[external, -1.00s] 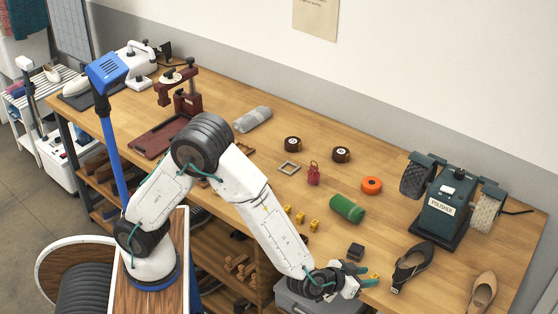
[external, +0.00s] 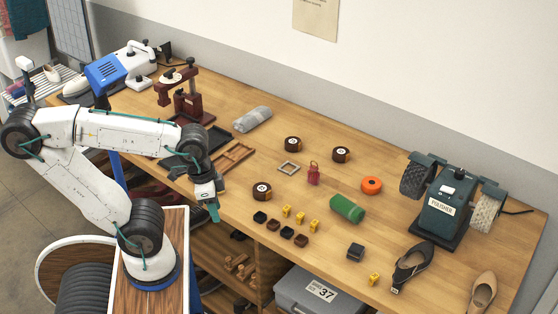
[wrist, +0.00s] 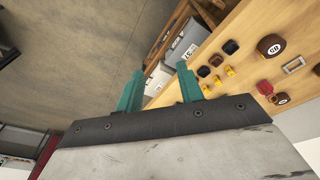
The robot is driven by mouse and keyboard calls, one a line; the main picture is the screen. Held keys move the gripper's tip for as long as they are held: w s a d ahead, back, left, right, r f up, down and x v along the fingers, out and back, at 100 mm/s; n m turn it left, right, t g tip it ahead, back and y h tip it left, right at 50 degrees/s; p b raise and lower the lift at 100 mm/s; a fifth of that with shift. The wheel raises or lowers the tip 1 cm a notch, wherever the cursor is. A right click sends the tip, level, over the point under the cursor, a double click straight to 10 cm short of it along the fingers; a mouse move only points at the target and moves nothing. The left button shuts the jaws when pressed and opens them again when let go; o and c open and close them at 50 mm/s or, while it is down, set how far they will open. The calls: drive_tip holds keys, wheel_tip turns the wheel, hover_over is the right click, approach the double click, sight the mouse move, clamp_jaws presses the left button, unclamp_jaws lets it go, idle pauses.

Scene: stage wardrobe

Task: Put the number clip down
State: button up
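Several small yellow clips, which look like the number clips, are on the wooden bench. Three stand in a slanting row, with one in the middle (external: 299,218); these also show in the wrist view (wrist: 230,71). A single yellow clip (external: 373,280) is apart from them near the bench's front edge, left of the black shoe. I cannot read any number on them. My gripper (external: 214,208) is at the left, off the bench's front edge and far from the single clip. In the wrist view its teal fingers (wrist: 160,90) are spread, with nothing between them.
Dark blocks (external: 287,232) line up in front of the yellow row, and another dark block (external: 356,252) lies near the single clip. A green roll (external: 347,208), brown tape roll (external: 262,191) and polisher (external: 442,205) are on the bench. A grey box (external: 305,292) is below.

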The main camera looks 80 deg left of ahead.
drive_tip(key=shift+o, duration=1.2)
drive_tip(key=s, duration=0.1)
drive_tip(key=s+a, duration=0.1)
drive_tip(key=s, duration=0.1)
drive_tip(key=shift+s+a+g+y, duration=0.1)
drive_tip(key=shift+a+g+y, duration=0.2)
drive_tip(key=shift+a+g, duration=0.1)
drive_tip(key=shift+d, duration=0.1)
